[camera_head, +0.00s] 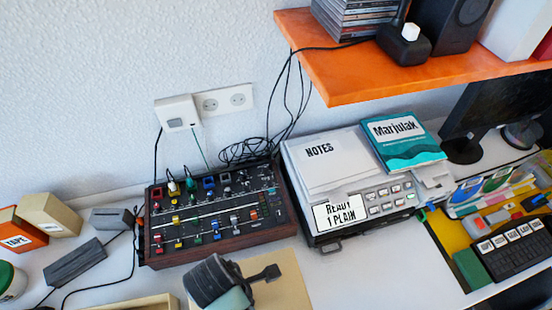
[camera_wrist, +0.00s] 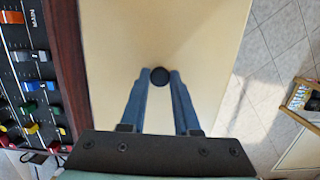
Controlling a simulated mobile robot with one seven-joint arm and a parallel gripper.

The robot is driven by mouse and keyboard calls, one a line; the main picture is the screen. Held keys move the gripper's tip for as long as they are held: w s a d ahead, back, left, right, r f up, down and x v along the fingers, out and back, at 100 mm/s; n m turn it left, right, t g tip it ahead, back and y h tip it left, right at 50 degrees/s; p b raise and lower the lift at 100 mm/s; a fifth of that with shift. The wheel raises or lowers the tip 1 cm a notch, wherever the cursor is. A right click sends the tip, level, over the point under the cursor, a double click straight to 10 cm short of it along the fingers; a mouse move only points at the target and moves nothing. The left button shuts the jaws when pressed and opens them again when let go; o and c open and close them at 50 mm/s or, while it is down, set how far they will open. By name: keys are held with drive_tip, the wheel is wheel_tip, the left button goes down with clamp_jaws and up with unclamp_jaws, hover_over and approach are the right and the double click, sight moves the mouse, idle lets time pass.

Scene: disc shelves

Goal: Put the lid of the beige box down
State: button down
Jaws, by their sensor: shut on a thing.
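The beige lid (camera_wrist: 205,35) fills the middle of the wrist view as a flat, pale panel with a round black knob (camera_wrist: 160,74). My gripper (camera_wrist: 160,84) has its two blue fingers closed on either side of this knob. In the head view the lid (camera_head: 288,288) shows at the bottom centre, in front of the mixer, partly hidden by my dark wrist and hand. A pale beige rim (camera_head: 140,304), perhaps the box's, shows at the bottom edge to the left, mostly cut off. I cannot tell how high the lid is above the desk.
The mixer (camera_head: 215,215) with its knobs and sliders lies close behind the lid; it fills the left of the wrist view. A grey device (camera_head: 376,197) with notes and a book stands right of it. Tiled floor (camera_wrist: 285,50) shows beyond the lid. An orange shelf (camera_head: 350,75) hangs above.

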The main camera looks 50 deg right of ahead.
drive_tip(key=shift+s+d+f, duration=0.1)
drive_tip(key=shift+f, duration=0.15)
wheel_tip(320, 180, down, 10)
drive_tip(key=shift+r+b, duration=0.15)
drive_tip(key=shift+b, duration=0.3)
drive_tip(key=c, duration=0.6)
unclamp_jaws()
drive_tip(key=shift+c, duration=0.2)
